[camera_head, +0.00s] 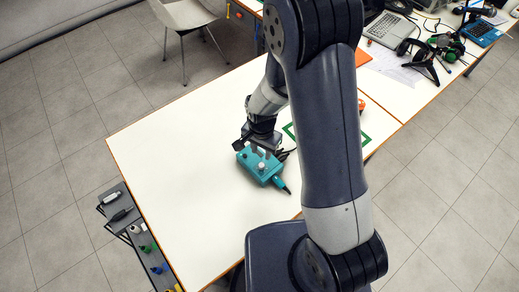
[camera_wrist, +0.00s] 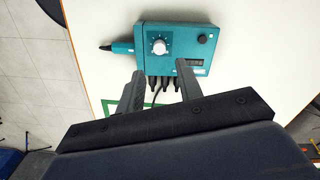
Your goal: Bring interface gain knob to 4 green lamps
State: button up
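The teal interface box (camera_head: 268,175) lies on the white table, below my gripper (camera_head: 259,147). In the wrist view the interface (camera_wrist: 180,66) shows its top face, with a silver gain knob (camera_wrist: 158,46) on a dial at its left. A small dark panel (camera_wrist: 195,60) sits right of the knob; I cannot make out any lit green lamps on it. My gripper (camera_wrist: 161,76) is open. Its two fingers are apart, over the cable side of the box, with nothing clearly held between them. The knob stands beyond the fingertips.
Several black cables leave the box beneath the fingers, and a teal plug (camera_wrist: 121,48) sticks out at its left. Green tape (camera_head: 366,139) marks the table. The table's left half is clear.

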aim_at(262, 165)
notch_tip(262, 165, down, 10)
jog(key=b, duration=0.5)
jog(key=shift+r+b, duration=0.25)
jog(key=shift+b, duration=0.05)
jog(key=shift+r+p, duration=0.3)
jog(key=shift+r, duration=0.1)
jog(key=shift+c, duration=0.8)
jog(key=c, duration=0.4)
jog(key=m, duration=0.8)
jog(key=shift+m, duration=0.4)
jog(key=m, duration=1.2)
jog(key=o, duration=0.8)
jog(key=shift+r, duration=0.2)
